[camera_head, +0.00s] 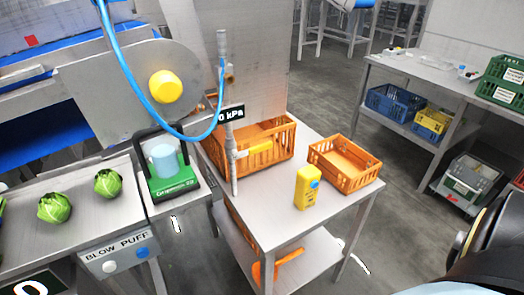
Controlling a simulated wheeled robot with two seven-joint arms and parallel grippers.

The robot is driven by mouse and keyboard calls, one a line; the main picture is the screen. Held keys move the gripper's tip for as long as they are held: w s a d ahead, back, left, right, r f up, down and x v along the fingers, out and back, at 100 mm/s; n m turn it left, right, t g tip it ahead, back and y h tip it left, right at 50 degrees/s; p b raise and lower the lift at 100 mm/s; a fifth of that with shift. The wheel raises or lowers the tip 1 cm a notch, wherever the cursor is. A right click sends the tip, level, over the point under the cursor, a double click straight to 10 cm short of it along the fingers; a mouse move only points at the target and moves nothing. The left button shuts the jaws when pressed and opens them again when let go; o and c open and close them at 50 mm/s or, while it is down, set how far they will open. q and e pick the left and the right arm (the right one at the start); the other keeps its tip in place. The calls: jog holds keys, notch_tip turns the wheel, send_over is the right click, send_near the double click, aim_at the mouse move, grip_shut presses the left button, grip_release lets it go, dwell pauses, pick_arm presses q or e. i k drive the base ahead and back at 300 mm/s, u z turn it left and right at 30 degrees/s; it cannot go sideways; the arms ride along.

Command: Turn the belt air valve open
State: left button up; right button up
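The air valve stands on a vertical grey pipe (233,165) at the near left corner of a steel table. Its yellow lever (260,148) sticks out to the right, roughly crosswise to the pipe, in front of a large orange crate. A dark display (231,113) above the lever ends in "kPa"; its first digits are partly hidden. A blue hose (139,90) loops from the top down to the upper part of the pipe. Neither gripper shows; a dark, rounded part at the lower right seems to be my arm, with no fingers visible.
The table (285,222) also holds a large orange crate (274,132), a smaller one (345,165) and a yellow bottle (307,188). To the left are green heads (54,208), a jar on a green base (172,188) and a "BLOW PUFF" panel (119,253). Open floor lies right of the table.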

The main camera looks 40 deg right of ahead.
aim_at(251, 151)
jog(key=k, duration=0.45)
jog(key=z, duration=2.75)
jog(key=i, duration=4.25)
jog(key=u, duration=4.7)
jog(key=i, duration=0.5)
jog(key=u, duration=0.1)
